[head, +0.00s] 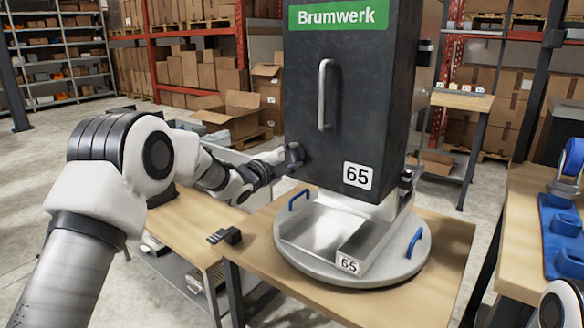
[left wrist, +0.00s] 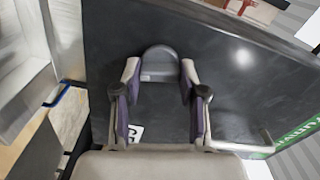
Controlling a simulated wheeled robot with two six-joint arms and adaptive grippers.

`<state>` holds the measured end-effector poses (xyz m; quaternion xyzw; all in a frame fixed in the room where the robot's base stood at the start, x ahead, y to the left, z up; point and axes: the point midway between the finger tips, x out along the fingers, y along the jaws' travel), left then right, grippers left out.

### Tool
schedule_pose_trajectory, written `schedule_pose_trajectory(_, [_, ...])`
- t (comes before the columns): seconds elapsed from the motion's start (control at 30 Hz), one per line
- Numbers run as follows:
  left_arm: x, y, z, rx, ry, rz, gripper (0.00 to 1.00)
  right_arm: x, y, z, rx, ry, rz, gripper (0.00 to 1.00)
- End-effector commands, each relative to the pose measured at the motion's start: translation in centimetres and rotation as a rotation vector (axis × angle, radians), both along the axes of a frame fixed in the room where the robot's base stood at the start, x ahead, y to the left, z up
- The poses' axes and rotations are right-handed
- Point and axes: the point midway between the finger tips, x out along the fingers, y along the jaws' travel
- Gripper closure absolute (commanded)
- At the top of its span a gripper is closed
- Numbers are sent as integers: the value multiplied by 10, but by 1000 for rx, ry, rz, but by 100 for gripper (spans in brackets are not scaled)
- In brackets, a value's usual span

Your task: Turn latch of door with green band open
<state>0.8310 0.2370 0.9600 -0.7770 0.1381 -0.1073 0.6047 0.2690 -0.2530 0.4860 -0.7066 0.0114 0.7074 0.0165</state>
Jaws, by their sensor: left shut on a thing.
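The dark grey door (head: 340,110) bears a green band (head: 300,17) reading "Brumwerk", a vertical bar handle (head: 325,95) and a "65" label. Its latch (head: 295,152) is a small dark knob at the door's lower left edge. My left gripper (head: 280,159) reaches it from the left. In the left wrist view my left gripper (left wrist: 160,75) has a finger on each side of the grey latch (left wrist: 159,60) and is shut on it. The latch's exact angle is hard to tell. The door looks closed. My right gripper is not in view.
Below the door, a metal chute stands on a round grey plate (head: 300,262) with blue handles, on a wooden table (head: 450,245). A small black object (head: 225,237) lies on the table to the left. Another table (head: 530,215) with blue items stands at the right.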

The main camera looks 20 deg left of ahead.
Motion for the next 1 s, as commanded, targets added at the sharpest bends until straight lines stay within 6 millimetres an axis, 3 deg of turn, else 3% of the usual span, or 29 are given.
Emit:
schedule_pose_trajectory(0.03, [0, 0, -2, 32, -17, 0, 93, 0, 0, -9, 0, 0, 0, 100])
schedule_pose_trajectory(0.33, [0, 0, 0, 191, -75, 1, 93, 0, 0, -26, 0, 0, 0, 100])
schedule_pose_trajectory(0.97, [0, 0, 2, 245, -94, 0, 94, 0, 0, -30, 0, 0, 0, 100])
schedule_pose_trajectory(1.0, [0, 0, 2, 245, -94, 0, 52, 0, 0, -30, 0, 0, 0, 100])
